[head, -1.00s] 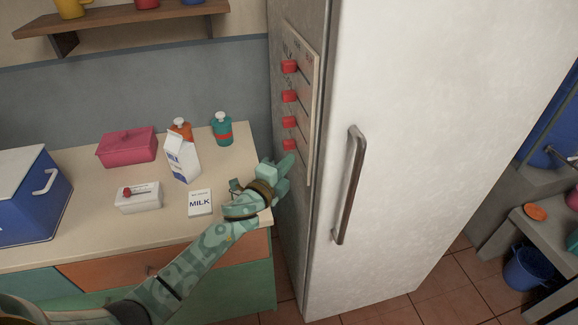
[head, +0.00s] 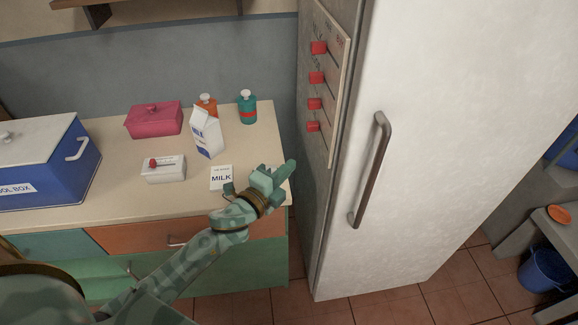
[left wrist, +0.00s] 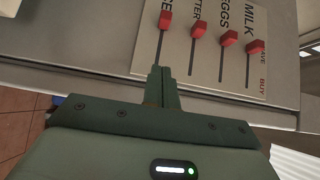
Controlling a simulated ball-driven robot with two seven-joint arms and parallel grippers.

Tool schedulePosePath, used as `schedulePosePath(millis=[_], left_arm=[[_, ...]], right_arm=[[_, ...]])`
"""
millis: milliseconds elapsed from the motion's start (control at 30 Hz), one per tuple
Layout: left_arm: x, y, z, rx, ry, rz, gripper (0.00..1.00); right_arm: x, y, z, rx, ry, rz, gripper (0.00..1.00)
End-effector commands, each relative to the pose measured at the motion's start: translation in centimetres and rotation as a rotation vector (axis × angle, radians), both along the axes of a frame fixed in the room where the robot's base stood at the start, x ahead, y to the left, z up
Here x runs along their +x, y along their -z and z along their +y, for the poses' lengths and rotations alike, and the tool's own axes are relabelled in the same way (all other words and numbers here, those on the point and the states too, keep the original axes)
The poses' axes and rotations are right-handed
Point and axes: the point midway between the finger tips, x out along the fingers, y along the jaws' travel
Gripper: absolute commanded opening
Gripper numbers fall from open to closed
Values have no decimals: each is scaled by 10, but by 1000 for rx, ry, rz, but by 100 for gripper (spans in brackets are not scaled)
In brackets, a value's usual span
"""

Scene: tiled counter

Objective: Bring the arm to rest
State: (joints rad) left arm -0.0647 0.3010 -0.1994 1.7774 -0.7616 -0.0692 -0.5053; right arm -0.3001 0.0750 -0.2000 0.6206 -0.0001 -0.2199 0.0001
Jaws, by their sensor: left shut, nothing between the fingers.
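My left gripper (head: 285,172) is over the right end of the counter in the head view, near the side of the fridge (head: 420,130). It is shut and empty. In the left wrist view its two fingers (left wrist: 160,78) are together, pointing at a board (left wrist: 205,55) with red sliders. The labels MILK and EGGS can be read there. The board (head: 335,90) also shows in the head view on the fridge's side, with several red sliders in a column. My right gripper is in neither view.
On the counter (head: 130,205) stand a milk carton (head: 207,133), a MILK card (head: 221,178), a white box (head: 163,170), a pink box (head: 153,121), two bottles (head: 247,108) and a blue tool box (head: 60,165). The fridge handle (head: 370,170) sticks out on the right.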

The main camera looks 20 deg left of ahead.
Motion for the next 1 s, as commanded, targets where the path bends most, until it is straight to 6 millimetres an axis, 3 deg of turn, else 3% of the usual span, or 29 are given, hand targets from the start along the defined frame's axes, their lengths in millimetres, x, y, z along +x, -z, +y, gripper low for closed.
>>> schedulePosePath(millis=[367, 433, 467, 567, 667, 800, 867, 1000], left_arm=[[0, 0, 0, -29, -2, 8, 0], [1, 18, 7, -120, -23, 67, 0], [0, 32, 11, -157, -38, 106, 0], [-10, 99, 28, -307, -118, 275, 0], [-42, 182, 43, -467, -237, 478, 0], [-116, 288, 57, -653, -434, 739, 0], [-157, 327, 59, -717, -524, 841, 0], [-263, 399, 59, -832, -747, 1058, 0]], right_arm=[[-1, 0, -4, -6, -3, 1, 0], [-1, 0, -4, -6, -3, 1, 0], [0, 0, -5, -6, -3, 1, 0], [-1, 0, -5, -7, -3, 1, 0], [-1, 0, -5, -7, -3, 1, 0], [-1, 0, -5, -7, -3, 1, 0], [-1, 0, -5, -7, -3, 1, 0], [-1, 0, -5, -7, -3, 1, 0]])
